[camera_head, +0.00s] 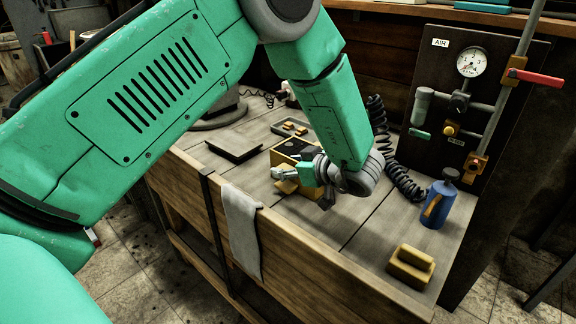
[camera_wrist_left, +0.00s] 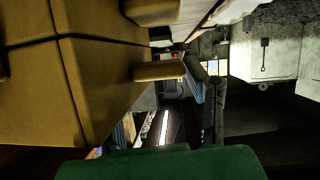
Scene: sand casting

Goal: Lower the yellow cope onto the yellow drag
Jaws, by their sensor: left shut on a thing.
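A yellow box-shaped flask (camera_head: 284,157) with a dark top opening stands on the bench, partly hidden behind my left forearm and hand. I take its held part for the yellow cope; I cannot make out the drag separately or any gap between them. My left gripper (camera_head: 297,181) is shut at the flask's near side, by a yellow lug (camera_head: 286,187). In the left wrist view the yellow flask wall (camera_wrist_left: 35,90) fills the left side, with dark seam lines across it, and a yellow lug (camera_wrist_left: 160,71) sticks out. My right gripper is not in view.
A stepped yellow block (camera_head: 411,267) lies at the bench's front right. A blue bottle (camera_head: 439,203) stands behind it. A black tray (camera_head: 235,150) and a tray with small orange pieces (camera_head: 304,127) lie nearby. A grey rag (camera_head: 242,232) hangs over the front edge.

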